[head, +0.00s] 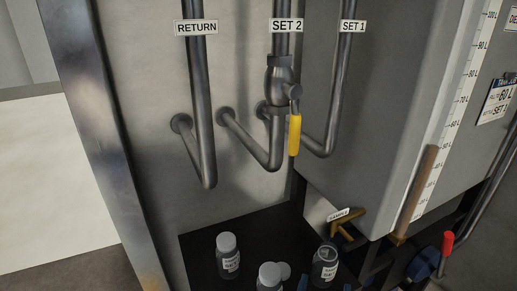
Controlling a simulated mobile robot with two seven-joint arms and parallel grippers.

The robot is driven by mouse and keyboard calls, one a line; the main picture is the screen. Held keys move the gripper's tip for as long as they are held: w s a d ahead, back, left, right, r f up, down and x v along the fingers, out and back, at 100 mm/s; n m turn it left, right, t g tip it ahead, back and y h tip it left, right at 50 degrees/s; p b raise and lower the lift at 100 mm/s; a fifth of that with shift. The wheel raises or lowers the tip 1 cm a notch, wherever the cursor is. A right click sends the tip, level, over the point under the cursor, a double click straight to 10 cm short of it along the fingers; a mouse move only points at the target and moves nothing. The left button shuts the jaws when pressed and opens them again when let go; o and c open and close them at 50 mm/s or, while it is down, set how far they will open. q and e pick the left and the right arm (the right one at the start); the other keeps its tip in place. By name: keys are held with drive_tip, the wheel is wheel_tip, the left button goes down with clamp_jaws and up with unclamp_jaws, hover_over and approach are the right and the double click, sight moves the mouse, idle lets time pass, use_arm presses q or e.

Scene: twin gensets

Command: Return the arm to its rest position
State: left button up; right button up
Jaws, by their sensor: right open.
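Only a little of my right gripper (325,284) shows, at the bottom edge of the head view, with blue fingertip parts on either side of an open sample jar (325,268). The jaws are open; whether they touch the jar is hard to tell. The jar stands upright with a white label. My left gripper is not in view. A capped jar (228,258) stands to the left, and another white-capped jar (269,278) is cut off by the bottom edge. A loose round lid (284,270) shows beside it.
Pipes labelled RETURN (203,110), SET 2 (281,55) and SET 1 (340,90) run down the wall. The SET 2 valve has a yellow lever (294,135) hanging down. A grey tank (390,90) with a brass tap (345,222) and a red-handled valve (447,243) stand at right.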

drive_tip(key=s+d+r+n+t+y+p, duration=0.15)
drive_tip(key=s+r+n+y+p, duration=0.25)
drive_tip(key=n, duration=0.7)
drive_tip(key=s+d+r+n+t+y+p, duration=0.1)
drive_tip(key=s+r+n+t+y+p, duration=0.3)
drive_tip(key=n, duration=0.7)
use_arm(q)
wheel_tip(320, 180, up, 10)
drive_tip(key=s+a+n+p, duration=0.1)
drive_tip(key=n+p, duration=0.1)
drive_tip(key=p, duration=0.5)
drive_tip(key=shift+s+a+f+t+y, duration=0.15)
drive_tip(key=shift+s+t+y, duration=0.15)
use_arm(e)
drive_tip(key=s+d+f+n+g, duration=0.4)
drive_tip(key=s+n+g, duration=0.1)
drive_tip(key=s+n, duration=0.4)
drive_tip(key=s+d+f+n+g, duration=0.5)
drive_tip(key=s+n+g, duration=0.1)
drive_tip(key=s+n, duration=0.3)
drive_tip(key=shift+s+d+f+n+h, duration=0.25)
drive_tip(key=shift+s+n+h, duration=0.05)
drive_tip(key=shift+n, duration=0.3)
